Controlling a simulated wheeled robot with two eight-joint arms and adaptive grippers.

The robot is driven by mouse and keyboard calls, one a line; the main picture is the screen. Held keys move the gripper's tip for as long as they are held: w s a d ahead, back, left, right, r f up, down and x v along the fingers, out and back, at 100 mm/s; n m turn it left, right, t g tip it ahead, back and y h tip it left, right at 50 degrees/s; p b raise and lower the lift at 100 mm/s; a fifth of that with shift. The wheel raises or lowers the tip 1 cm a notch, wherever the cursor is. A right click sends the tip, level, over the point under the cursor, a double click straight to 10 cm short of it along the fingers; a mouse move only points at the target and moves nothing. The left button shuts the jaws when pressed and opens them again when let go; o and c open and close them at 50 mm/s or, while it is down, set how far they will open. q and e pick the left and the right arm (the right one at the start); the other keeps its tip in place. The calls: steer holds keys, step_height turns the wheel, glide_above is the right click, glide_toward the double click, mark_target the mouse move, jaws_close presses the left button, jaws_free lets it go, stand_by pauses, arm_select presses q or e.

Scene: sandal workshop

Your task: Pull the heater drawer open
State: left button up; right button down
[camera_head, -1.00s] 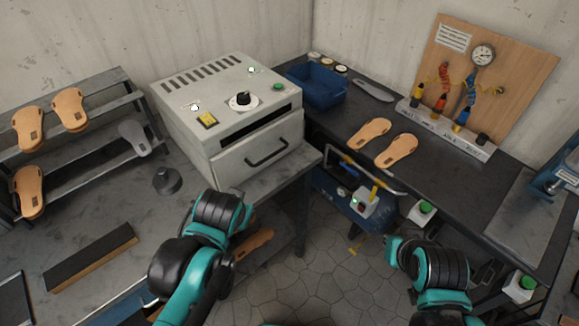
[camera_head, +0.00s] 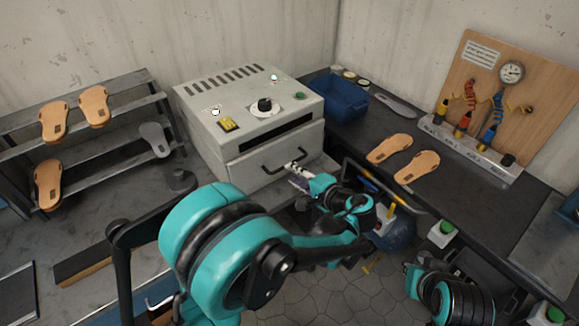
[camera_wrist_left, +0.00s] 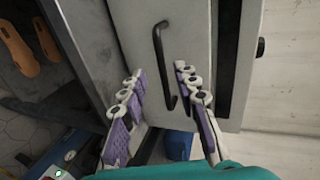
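The heater (camera_head: 205,115) is a pale grey box on the bench, with a black knob and a yellow switch on top. Its drawer front (camera_head: 240,172) is flush with the body, and a dark bar handle (camera_head: 268,166) runs across it. My left gripper (camera_head: 298,176) is in front of the drawer, near the handle's right end. In the left wrist view, the two fingers of my left gripper (camera_wrist_left: 160,80) are spread, with the black handle (camera_wrist_left: 158,45) showing between and beyond them. I cannot tell whether they touch it. My right gripper is not in view; only part of that arm shows.
A shoe rack (camera_head: 95,130) with several soles stands left of the heater. A blue bin (camera_head: 340,98) and two tan soles (camera_head: 390,148) are on the right bench. A blue compressor (camera_head: 398,232) is under that bench. The floor (camera_head: 335,285) in front is partly clear.

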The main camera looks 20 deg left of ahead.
arm_select(q)
steer(key=shift+t+y, duration=0.5)
steer(key=shift+y, duration=0.1)
steer(key=w+a, duration=0.1)
steer(key=w, duration=0.1)
steer(key=w+a+f+b, duration=0.2)
steer(key=w, duration=0.1)
steer(key=shift+w+a, duration=0.25)
steer(key=shift+w, duration=0.1)
jaws_close()
